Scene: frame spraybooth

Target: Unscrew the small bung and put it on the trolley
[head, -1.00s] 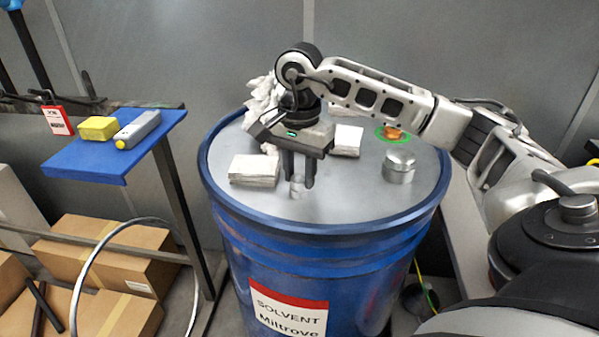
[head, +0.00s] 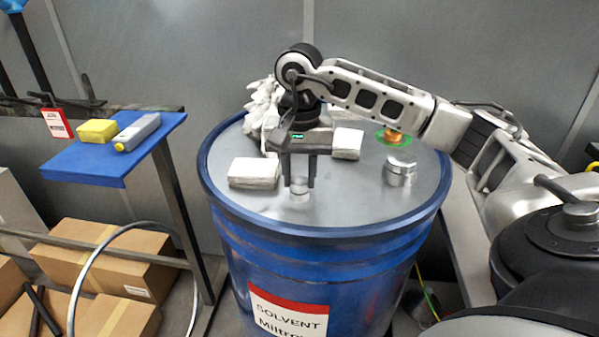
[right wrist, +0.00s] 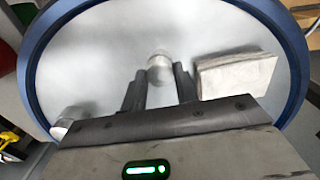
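The small bung (head: 299,184) is a short silvery cylinder upright on the near part of the blue drum's grey lid (head: 340,200). My right gripper (head: 299,186) points down over it, one dark finger on each side. In the right wrist view the bung (right wrist: 160,68) shows between the fingertips (right wrist: 160,78), with what look like narrow gaps beside it, so the gripper appears open around it. The blue-topped stand at left, which seems to be the trolley (head: 85,170), holds a yellow block and a grey device. My left gripper is not in view.
On the lid are a larger silvery cap (head: 399,168), a copper fitting (head: 392,136) with a green ring, white pads (head: 254,173) and a crumpled white cloth (head: 262,105). Cardboard boxes (head: 110,260) stand below the trolley. Its front top is clear.

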